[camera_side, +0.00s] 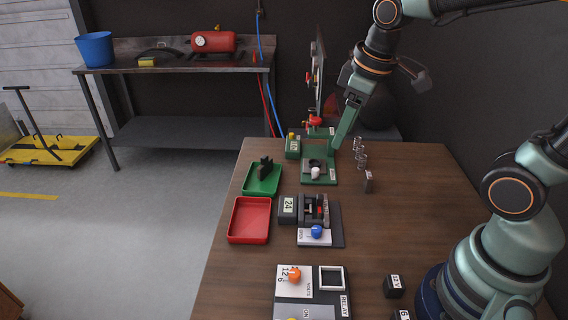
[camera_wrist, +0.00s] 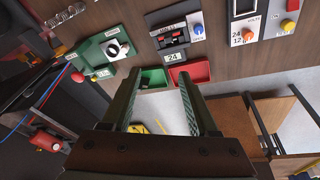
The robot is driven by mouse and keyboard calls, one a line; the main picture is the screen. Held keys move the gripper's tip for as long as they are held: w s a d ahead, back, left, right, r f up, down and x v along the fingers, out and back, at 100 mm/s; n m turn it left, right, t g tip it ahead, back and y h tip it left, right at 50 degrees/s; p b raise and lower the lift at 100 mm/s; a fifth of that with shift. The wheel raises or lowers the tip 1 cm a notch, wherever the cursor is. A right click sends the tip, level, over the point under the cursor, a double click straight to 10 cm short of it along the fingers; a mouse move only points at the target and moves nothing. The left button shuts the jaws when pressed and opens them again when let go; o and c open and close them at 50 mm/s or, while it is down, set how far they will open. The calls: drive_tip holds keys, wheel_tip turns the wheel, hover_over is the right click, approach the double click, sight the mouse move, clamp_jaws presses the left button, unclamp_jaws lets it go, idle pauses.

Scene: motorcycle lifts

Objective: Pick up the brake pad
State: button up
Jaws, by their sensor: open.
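A dark upright piece (camera_side: 265,168), which looks like the brake pad, stands in the green tray (camera_side: 262,192) on the left side of the table. It is too small to make out its details. My gripper (camera_side: 342,138) is above the green fixture (camera_side: 320,172), to the right of the tray and higher than it. In the wrist view my gripper (camera_wrist: 158,84) has its two fingers well apart with nothing between them. There the green tray (camera_wrist: 152,77) shows between the fingertips, partly hidden by them, and I cannot make out the dark piece.
A red tray (camera_side: 250,220) sits in front of the green one and looks empty. A black device (camera_side: 318,208) with a readout of 24 is right of it. Small clear items (camera_side: 360,152) and a panel (camera_side: 311,295) with knobs are also on the table. The front left table edge is bare.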

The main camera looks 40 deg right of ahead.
drive_tip(key=w+f+n+g, duration=0.3)
drive_tip(key=f+n, duration=0.1)
drive_tip(key=f, duration=0.1)
drive_tip(key=n, duration=0.1)
hover_over(320, 196)
drive_tip(key=f, duration=0.7)
drive_tip(key=shift+w+d+f, duration=0.2)
drive_tip(key=shift+d+f, duration=0.05)
drive_tip(key=shift+d, duration=0.05)
drive_tip(key=shift+s+a+f, duration=0.1)
drive_tip(key=shift+a+f, duration=0.05)
drive_tip(key=shift+f, duration=1.1)
drive_tip(key=shift+s+a+f, duration=0.1)
drive_tip(key=shift+a+f, duration=0.05)
drive_tip(key=shift+f, duration=1.1)
clamp_jaws()
